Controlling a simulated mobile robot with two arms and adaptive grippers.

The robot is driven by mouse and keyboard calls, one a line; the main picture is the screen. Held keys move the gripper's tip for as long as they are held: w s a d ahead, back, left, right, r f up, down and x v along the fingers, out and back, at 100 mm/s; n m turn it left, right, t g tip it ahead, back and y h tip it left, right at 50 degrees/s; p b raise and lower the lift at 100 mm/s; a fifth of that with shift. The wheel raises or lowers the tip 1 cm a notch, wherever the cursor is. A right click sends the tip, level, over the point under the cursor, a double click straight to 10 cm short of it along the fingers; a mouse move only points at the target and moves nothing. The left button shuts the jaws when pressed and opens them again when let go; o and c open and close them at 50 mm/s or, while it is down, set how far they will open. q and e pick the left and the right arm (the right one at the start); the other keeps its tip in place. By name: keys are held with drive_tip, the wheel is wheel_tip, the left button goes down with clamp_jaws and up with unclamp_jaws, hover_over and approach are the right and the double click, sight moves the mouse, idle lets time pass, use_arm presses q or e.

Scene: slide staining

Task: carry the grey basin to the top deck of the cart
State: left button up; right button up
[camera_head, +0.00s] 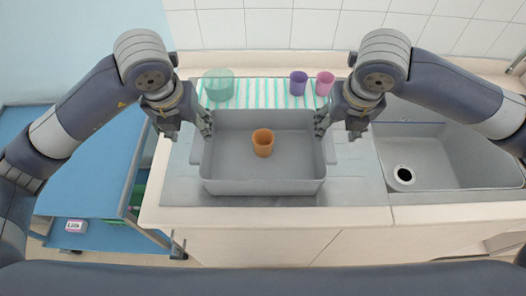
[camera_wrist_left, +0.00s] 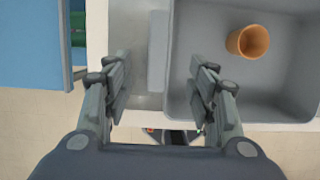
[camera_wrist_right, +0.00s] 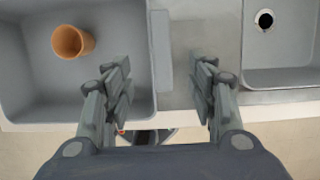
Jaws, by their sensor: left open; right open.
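The grey basin (camera_head: 263,187) sits on the counter's grey drainboard, with an orange cup (camera_head: 263,142) standing inside it. My left gripper (camera_head: 191,138) is open at the basin's left side. In the left wrist view its fingers (camera_wrist_left: 160,88) are spread on either side of the basin's left wall and handle ledge (camera_wrist_left: 158,50). My right gripper (camera_head: 336,136) is open at the right side. In the right wrist view its fingers (camera_wrist_right: 161,92) straddle the right wall and ledge (camera_wrist_right: 161,50). I cannot tell whether any finger touches. The blue cart (camera_head: 85,190) stands left of the counter.
A striped mat (camera_head: 263,91) behind the basin holds a green bowl (camera_head: 218,84), a purple cup (camera_head: 299,83) and a pink cup (camera_head: 324,83). A sink (camera_head: 440,155) lies to the right. The cart's top deck shows bare blue surface; a small labelled box (camera_head: 75,226) is lower down.

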sight(199, 141)
use_arm(q)
drive_tip(key=x, duration=0.9)
drive_tip(key=shift+w+f, duration=0.15)
drive_tip(key=shift+f, duration=0.2)
use_arm(e)
drive_tip(key=x, duration=0.9)
drive_tip(key=shift+w+f, duration=0.15)
drive_tip(key=shift+f, duration=0.2)
use_arm(q)
drive_tip(key=shift+c, duration=0.4)
use_arm(e)
drive_tip(key=shift+c, duration=0.4)
use_arm(q)
clamp_jaws()
use_arm(e)
clamp_jaws()
drive_tip(key=shift+r, duration=0.1)
